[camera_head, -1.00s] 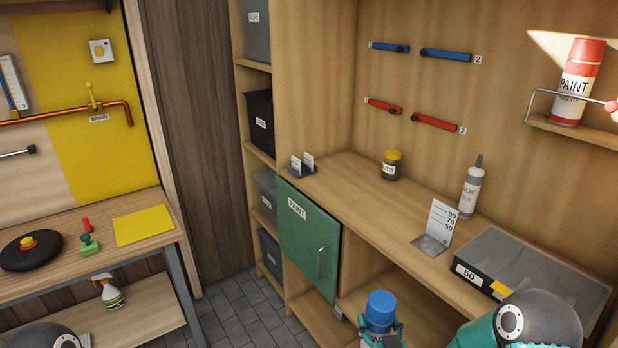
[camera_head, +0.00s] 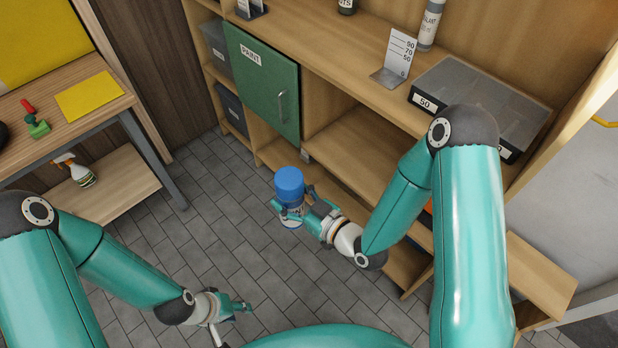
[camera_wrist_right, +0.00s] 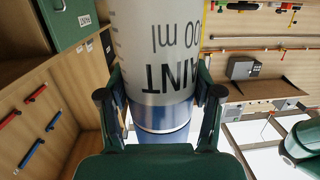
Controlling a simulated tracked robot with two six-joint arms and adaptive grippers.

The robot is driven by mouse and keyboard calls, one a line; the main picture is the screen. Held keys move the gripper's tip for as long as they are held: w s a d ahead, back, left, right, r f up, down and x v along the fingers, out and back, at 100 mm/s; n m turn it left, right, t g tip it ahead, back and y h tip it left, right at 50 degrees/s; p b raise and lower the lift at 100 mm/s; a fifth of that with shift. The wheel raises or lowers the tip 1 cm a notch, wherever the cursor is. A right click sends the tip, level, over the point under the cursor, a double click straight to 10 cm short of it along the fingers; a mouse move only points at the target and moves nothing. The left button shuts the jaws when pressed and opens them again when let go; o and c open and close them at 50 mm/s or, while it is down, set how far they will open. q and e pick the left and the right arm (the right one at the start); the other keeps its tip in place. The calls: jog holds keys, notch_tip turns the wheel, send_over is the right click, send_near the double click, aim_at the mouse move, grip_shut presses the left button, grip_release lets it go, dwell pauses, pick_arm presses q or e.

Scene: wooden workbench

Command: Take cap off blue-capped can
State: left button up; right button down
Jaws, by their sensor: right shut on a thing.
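The paint can (camera_head: 289,214) with its blue cap (camera_head: 289,183) is held upright in my right gripper (camera_head: 292,208), with the cap on top and above the fingers. In the right wrist view the white can (camera_wrist_right: 160,45) looks upside down, with a blue part (camera_wrist_right: 160,138) at the lower end and the fingers on either side. My right gripper is shut on the can body. My left gripper (camera_head: 240,308) is lower and to the left in the head view, apart from the can. Its fingers are seen nearly edge-on, so their gap is unclear.
The wooden workbench (camera_head: 330,50) with a green cabinet door (camera_head: 262,82) stands beyond the can. A grey box (camera_head: 475,85) marked 50 lies on its top. A second bench (camera_head: 75,130) with a yellow sheet is at left. Tiled floor (camera_head: 200,230) is clear between them.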

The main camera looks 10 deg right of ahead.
pick_arm(q)
jog(key=o, duration=0.7)
jog(key=shift+m, duration=0.3)
jog(key=o, duration=0.3)
jog(key=shift+s+d+m, duration=0.1)
jog(key=shift+s+m, duration=0.25)
jog(key=shift+m, duration=0.15)
jog(key=shift+o, duration=0.4)
jog(key=m, duration=0.1)
jog(key=s+m+g, duration=0.1)
jog(key=s+m, duration=0.1)
jog(key=shift+s+d+r+g, duration=0.1)
jog(key=shift+s+d+g, duration=0.15)
jog(key=shift+g, duration=0.15)
jog(key=w+r+m+g+y, duration=0.2)
jog(key=w+r+m, duration=0.6)
jog(key=m, duration=0.5)
jog(key=w+r+m+g+y, duration=0.1)
jog(key=w+r+m, duration=0.6)
jog(key=w+m, duration=0.5)
notch_tip(320, 180, up, 21)
jog(key=m+t+y, duration=0.1)
jog(key=m+t, duration=0.3)
jog(key=m, duration=0.4)
send_over(287, 178)
jog(key=shift+f, duration=0.3)
notch_tip(287, 178, down, 11)
jog(key=shift+f, duration=0.15)
